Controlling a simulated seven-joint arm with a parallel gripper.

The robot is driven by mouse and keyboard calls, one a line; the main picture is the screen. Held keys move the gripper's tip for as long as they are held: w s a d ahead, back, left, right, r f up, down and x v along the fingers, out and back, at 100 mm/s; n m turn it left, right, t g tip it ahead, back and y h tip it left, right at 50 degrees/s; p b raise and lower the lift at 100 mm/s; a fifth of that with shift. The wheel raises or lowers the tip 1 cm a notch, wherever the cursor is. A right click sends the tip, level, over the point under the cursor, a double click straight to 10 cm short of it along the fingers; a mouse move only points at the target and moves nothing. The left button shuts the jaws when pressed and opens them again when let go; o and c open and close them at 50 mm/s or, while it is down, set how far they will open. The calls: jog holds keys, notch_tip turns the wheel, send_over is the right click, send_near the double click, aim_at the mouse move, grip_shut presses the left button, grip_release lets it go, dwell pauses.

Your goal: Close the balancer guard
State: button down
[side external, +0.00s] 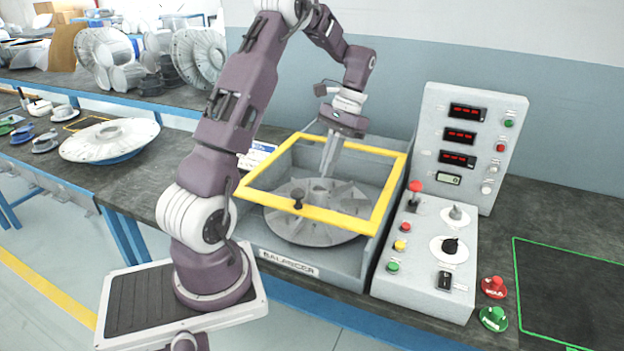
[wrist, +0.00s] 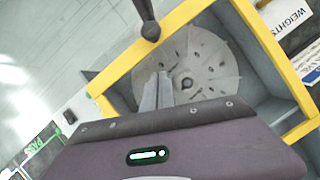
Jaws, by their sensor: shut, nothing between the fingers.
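The balancer guard is a yellow frame (side external: 310,211) over the grey balancer box (side external: 300,262). Its front bar carries a dark knob (side external: 298,200). A gap shows between that bar and the box's front wall, so the guard looks slightly raised at the front. A grey bladed disc (side external: 312,232) lies in the box. My gripper (side external: 325,172) is shut and empty, pointing down toward the back part of the frame, apart from the knob. In the wrist view the shut fingers (wrist: 161,80) overlap the disc, with the knob (wrist: 150,31) beyond them. I cannot tell the fingertips' height against the frame.
The control panel (side external: 430,260), with a red-topped lever (side external: 415,187), stands close right of the box. Red (side external: 494,287) and green (side external: 493,318) stamps sit beside it. A green-outlined area (side external: 575,285) is clear at right. A white disc (side external: 110,140) lies at left.

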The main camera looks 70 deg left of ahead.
jog(key=shift+x, duration=1.1)
jog(key=s, duration=0.1)
jog(key=s+d, duration=0.1)
jog(key=s, duration=0.1)
jog(key=shift+s+f, duration=0.1)
jog(key=shift+f, duration=0.1)
jog(key=shift+s+d, duration=0.15)
jog(key=shift+s, duration=0.2)
jog(key=shift+s+d, duration=1.9)
